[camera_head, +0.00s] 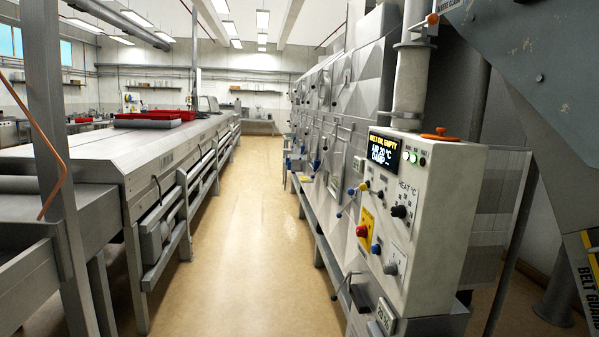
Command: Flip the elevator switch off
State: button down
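A grey-white control box (461,225) stands at the right, its panel facing left toward the aisle. It carries a lit display (385,153) with yellow and white text, a black knob (399,211) marked "HEAT °C", a red button on a yellow plate (364,231), blue-tipped controls (376,248) and a grey knob (391,268) on a pale plate. Small indicator lights, one green, sit near its top edge. The labels are too small to tell which control is the elevator switch, or its position. My gripper is not in view.
A clear tan floor aisle (245,190) runs ahead. A long metal bench (95,160) with red trays (155,118) lines the left. A row of metal machines (335,110) lines the right. A dark sloped housing (530,50) and a yellow "BELT GUARD" sign (588,262) are at far right.

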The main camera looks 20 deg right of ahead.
aim_at(362, 186)
jog(key=z, duration=0.1)
jog(key=i, duration=1.25)
jog(key=z, duration=0.7)
jog(key=i, duration=0.75)
jog(key=z, duration=0.5)
jog(key=k, duration=0.9)
jog(key=z, duration=0.15)
jog(key=i, duration=0.9)
jog(key=u, duration=0.1)
